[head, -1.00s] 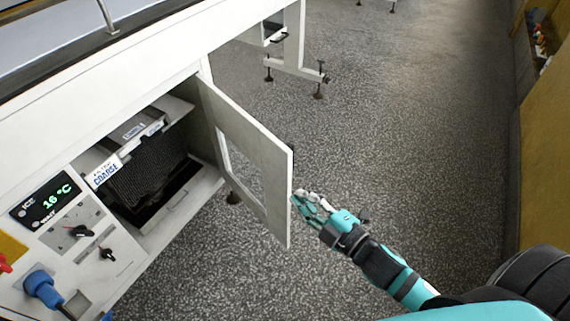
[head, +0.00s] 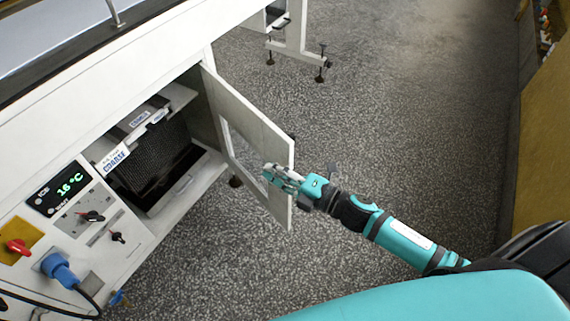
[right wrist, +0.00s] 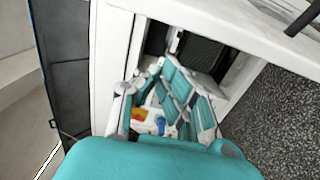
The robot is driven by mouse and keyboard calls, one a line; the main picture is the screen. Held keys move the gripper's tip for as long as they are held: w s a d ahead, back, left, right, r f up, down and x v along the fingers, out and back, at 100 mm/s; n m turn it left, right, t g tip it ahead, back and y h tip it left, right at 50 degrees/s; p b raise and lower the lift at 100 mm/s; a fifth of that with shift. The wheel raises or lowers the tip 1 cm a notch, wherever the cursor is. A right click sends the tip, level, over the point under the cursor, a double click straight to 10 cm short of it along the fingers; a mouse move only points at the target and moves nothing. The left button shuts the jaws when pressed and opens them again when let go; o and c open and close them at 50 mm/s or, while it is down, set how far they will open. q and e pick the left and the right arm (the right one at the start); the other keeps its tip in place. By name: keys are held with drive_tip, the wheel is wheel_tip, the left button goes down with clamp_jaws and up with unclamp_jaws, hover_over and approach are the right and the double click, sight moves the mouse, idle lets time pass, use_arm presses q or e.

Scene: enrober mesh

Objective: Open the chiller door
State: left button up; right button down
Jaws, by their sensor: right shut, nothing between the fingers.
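The chiller door (head: 245,117) is a white panel with a window opening, hinged at its far-left edge. It stands swung out from the white cabinet, and the chiller's dark inside shows. My right gripper (head: 268,173) is shut and empty. In the head view it overlaps the inner face of the door near its free edge; I cannot tell whether it touches. In the right wrist view the gripper's fingers (right wrist: 165,105) are in front of the cabinet opening, with a pale panel at the left. My left gripper is not in view.
Inside the chiller are a dark mesh (head: 150,150) and a label reading COARSE (head: 115,157). The control panel has a 16 °C display (head: 69,188), a red knob (head: 18,246) and a blue plug (head: 60,269). Speckled floor (head: 400,130) is clear to the right.

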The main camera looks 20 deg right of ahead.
sight(286, 165)
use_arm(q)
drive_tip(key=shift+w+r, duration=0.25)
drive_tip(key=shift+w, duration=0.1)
use_arm(e)
drive_tip(key=d, duration=0.3)
drive_tip(key=shift+w+d, duration=0.1)
drive_tip(key=shift+w, duration=0.3)
drive_tip(key=shift+d, duration=0.1)
